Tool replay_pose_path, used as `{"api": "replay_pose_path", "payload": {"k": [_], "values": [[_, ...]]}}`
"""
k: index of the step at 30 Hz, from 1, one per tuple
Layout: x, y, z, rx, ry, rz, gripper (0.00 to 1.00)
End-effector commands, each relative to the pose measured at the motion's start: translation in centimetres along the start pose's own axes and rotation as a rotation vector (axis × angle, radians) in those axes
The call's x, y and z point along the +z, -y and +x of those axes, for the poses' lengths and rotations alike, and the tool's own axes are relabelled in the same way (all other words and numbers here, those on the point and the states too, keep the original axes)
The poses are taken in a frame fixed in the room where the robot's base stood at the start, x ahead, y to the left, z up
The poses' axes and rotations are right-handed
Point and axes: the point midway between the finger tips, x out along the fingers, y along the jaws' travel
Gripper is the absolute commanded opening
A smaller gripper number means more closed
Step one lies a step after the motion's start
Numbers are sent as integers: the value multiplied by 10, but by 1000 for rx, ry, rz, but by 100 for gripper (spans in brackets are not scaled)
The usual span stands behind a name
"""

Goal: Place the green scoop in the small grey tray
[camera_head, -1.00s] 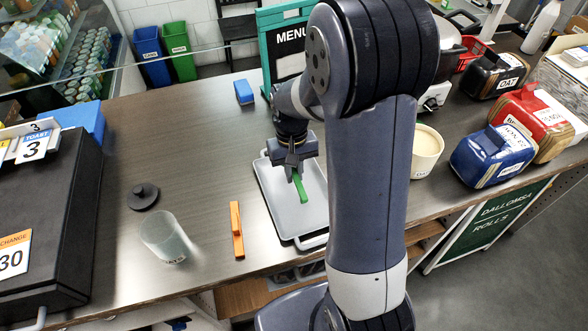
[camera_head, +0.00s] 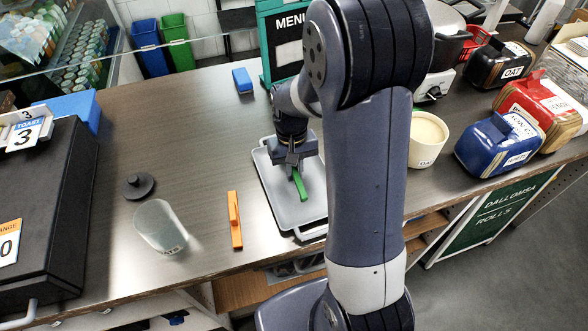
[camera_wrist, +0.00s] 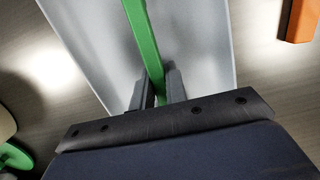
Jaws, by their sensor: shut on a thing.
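The green scoop (camera_head: 300,184) is a thin green bar in the head view, held at my gripper (camera_head: 292,160) over the small grey tray (camera_head: 274,197). In the wrist view, my gripper (camera_wrist: 160,87) is shut on the green scoop (camera_wrist: 142,38), with a finger on each side of it. The grey tray (camera_wrist: 95,48) lies behind the scoop there. The tray is shallow, with a rim and a handle at its front end. I cannot tell whether the scoop touches the tray floor. My arm hides part of the tray's right side.
An orange bar-shaped tool (camera_head: 235,220) lies left of the tray. A clear cup (camera_head: 160,228) and a dark lid (camera_head: 138,186) are further left. A cream tub (camera_head: 426,140) stands to the right, beyond my arm. The counter behind the orange tool is mostly clear.

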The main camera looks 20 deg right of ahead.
Motion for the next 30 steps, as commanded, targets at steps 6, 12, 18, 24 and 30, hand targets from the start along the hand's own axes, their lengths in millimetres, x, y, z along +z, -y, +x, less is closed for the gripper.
{"api": "replay_pose_path", "payload": {"k": [6,12,18,24,30], "values": [[0,0,2,0,0,0,0],[-1,0,4,0,0,0,0],[0,0,2,0,0,0,0],[2,0,-13,0,-1,0,0],[4,0,-29,0,-1,0,0]]}}
